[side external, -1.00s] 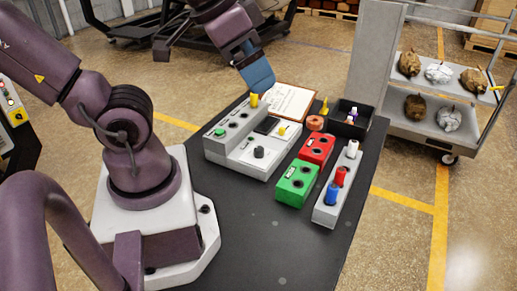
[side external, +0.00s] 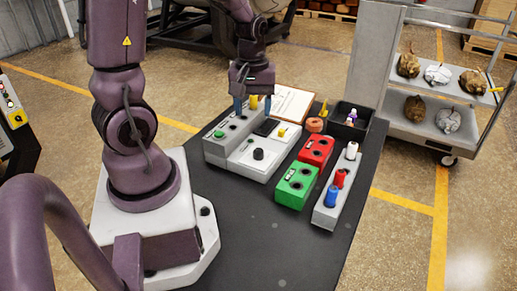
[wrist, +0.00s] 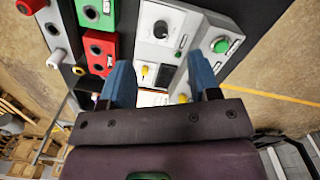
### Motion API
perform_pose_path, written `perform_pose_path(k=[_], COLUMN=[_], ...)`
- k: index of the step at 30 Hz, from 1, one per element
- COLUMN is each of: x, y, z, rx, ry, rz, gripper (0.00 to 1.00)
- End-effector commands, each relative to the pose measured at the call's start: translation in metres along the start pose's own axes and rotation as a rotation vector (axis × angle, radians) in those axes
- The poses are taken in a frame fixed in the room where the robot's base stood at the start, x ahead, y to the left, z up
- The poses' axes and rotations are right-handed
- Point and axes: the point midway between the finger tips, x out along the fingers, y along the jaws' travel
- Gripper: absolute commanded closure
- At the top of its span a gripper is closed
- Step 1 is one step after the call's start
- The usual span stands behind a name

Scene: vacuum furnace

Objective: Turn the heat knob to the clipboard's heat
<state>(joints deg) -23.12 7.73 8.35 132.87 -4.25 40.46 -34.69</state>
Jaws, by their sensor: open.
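A grey control box (side external: 240,160) stands on the dark table, with a black round knob (side external: 258,153), a green button (side external: 219,133) and yellow knobs (side external: 282,131) on it. The black knob also shows in the wrist view (wrist: 160,29). I cannot read which knob is marked heat. The clipboard (side external: 296,101) lies behind the box; its writing is too small to read, and my gripper hides most of it in the wrist view. My gripper (side external: 253,106) points down, open and empty, with blue fingers on either side of a rear yellow knob (side external: 254,101). Contact cannot be told.
A red box (side external: 316,150), a green box (side external: 296,185) and a grey strip with white, red and blue pegs (side external: 330,205) stand right of the control box. A black bin (side external: 365,112) is at the back right. The table's front is clear.

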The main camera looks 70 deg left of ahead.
Motion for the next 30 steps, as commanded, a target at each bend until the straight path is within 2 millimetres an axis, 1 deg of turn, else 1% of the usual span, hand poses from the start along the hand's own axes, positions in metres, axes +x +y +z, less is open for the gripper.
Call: perform_pose_path(k=[1,3,6,9,14,17,27,30], x=[0.013,0.021,0.021,0.019,0.025,0.037,0.105,0.122], y=[-0.004,-0.004,0.001,0.004,0.004,0.004,0.005,0.006], z=[-0.011,-0.021,-0.03,-0.033,-0.034,-0.034,-0.037,-0.038], rx=[-0.125,-0.272,-0.416,-0.507,-0.559,-0.561,-0.557,-0.556], ry=[-0.008,0.001,0.029,0.043,0.045,0.042,0.04,0.042], rz=[-0.016,-0.015,0.014,0.035,0.038,0.035,0.033,0.035], gripper=[0.44,0.44,0.44,0.44,0.44,0.44,0.44,0.44])
